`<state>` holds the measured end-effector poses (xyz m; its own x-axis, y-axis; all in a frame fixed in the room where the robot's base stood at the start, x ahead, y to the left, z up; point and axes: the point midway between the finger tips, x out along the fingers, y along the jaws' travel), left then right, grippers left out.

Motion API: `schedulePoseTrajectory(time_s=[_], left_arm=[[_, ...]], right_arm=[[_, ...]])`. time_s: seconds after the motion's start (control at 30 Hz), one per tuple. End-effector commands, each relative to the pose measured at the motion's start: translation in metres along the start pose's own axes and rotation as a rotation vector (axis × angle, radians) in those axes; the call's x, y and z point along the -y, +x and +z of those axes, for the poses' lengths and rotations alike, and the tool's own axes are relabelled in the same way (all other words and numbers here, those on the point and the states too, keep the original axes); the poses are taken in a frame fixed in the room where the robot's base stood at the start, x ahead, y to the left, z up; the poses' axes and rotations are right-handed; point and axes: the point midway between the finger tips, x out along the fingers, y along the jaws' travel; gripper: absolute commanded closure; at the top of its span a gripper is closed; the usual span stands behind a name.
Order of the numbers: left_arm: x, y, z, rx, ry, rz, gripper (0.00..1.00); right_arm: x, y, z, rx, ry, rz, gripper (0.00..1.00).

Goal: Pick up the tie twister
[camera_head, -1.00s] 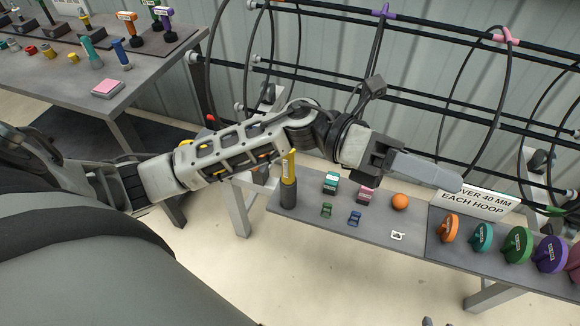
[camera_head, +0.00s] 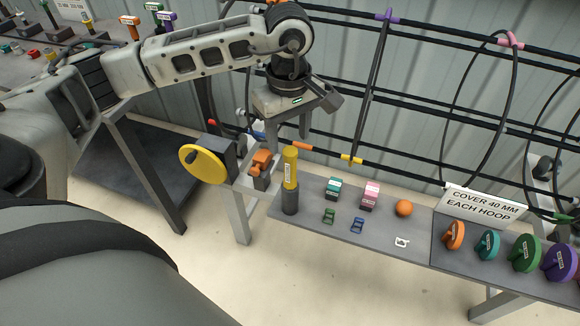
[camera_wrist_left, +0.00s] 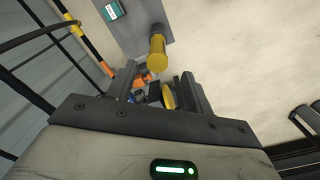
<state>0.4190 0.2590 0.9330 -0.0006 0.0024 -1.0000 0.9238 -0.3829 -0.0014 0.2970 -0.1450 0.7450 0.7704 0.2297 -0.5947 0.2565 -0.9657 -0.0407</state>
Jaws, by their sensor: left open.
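The likely tie twister is a yellow cylinder (camera_head: 290,165) with a label, upright in a dark grey holder (camera_head: 290,202) at the left end of the low table. My left gripper (camera_head: 290,138) hangs above and behind it in the head view, fingers pointing down, open and empty. In the left wrist view the yellow cylinder (camera_wrist_left: 157,55) shows just beyond the tips of the open gripper (camera_wrist_left: 158,82), apart from them. My right gripper is out of view.
A yellow disc (camera_head: 203,164) and an orange clamp-like part (camera_head: 261,162) stand left of the cylinder. Small boxes, an orange ball (camera_head: 403,208) and coloured discs lie to the right on the table. Black rods and hoops (camera_head: 380,80) run behind.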

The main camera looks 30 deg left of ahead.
Motion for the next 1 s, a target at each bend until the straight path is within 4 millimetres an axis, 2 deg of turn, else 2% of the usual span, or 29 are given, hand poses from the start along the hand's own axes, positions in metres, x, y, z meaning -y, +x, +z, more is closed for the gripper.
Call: schedulePoseTrajectory(time_s=[0.1,0.37,0.6,0.73,0.93,1.0], left_arm=[[0.0,0.018,0.001,0.001,0.0,-0.002,0.49],[-0.001,0.036,0.0,0.002,-0.002,-0.002,0.49],[-0.003,0.071,-0.001,0.003,-0.001,-0.001,0.49],[-0.004,0.079,-0.002,0.002,-0.001,0.0,0.49],[-0.004,0.079,-0.002,0.002,0.0,0.002,0.49],[-0.004,0.079,-0.002,0.002,0.0,0.002,0.68]], right_arm=[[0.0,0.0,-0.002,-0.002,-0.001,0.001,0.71],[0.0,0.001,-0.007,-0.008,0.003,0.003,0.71],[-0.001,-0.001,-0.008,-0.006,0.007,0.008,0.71],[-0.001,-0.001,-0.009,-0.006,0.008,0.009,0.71],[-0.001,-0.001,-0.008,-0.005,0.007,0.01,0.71],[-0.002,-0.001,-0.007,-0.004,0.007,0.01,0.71]])
